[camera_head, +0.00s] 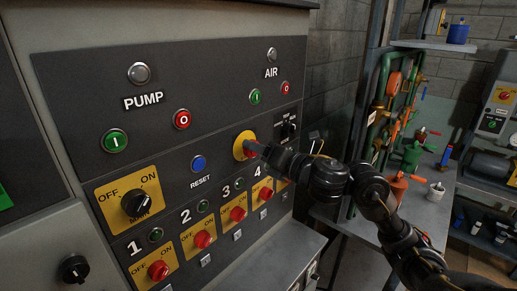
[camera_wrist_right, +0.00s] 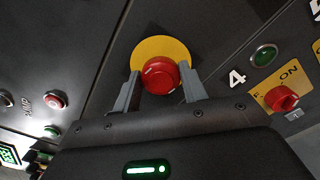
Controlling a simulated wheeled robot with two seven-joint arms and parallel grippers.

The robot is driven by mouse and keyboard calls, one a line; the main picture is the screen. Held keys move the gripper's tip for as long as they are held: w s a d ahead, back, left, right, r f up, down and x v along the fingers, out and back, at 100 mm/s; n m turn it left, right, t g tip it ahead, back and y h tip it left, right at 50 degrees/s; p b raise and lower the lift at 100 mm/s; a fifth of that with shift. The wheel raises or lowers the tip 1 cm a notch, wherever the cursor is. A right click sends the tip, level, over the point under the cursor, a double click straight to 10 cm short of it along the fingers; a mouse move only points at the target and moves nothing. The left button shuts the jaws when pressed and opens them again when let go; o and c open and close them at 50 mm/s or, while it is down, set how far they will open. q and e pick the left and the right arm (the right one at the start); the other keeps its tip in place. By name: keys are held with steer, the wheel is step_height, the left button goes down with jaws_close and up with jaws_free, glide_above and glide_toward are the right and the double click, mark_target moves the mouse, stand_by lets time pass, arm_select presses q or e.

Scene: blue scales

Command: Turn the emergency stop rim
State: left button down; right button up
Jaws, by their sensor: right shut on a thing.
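The emergency stop is a red round button (camera_wrist_right: 161,75) on a yellow disc (camera_wrist_right: 163,47), mounted on the dark control panel. In the head view the yellow disc (camera_head: 243,143) shows right of the RESET button, and my gripper covers part of the red button. My right gripper (camera_wrist_right: 161,88) has one finger on each side of the red rim and is shut on it. It reaches the panel from the right in the head view (camera_head: 256,150). The left gripper is not in view.
The panel (camera_head: 215,135) carries a blue RESET button (camera_head: 198,164), green and red PUMP and AIR buttons, a black MAIN knob (camera_head: 137,203) and a row of red switches just below. A grey workbench (camera_head: 420,215) with bottles and pipes stands to the right.

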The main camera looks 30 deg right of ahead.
steer(key=shift+m, duration=0.6)
steer(key=shift+f, duration=0.1)
steer(key=o, duration=1)
steer(key=p+v, duration=0.9)
steer(key=v, duration=0.1)
steer(key=shift+s+p, duration=0.35)
steer(key=shift+p, duration=0.05)
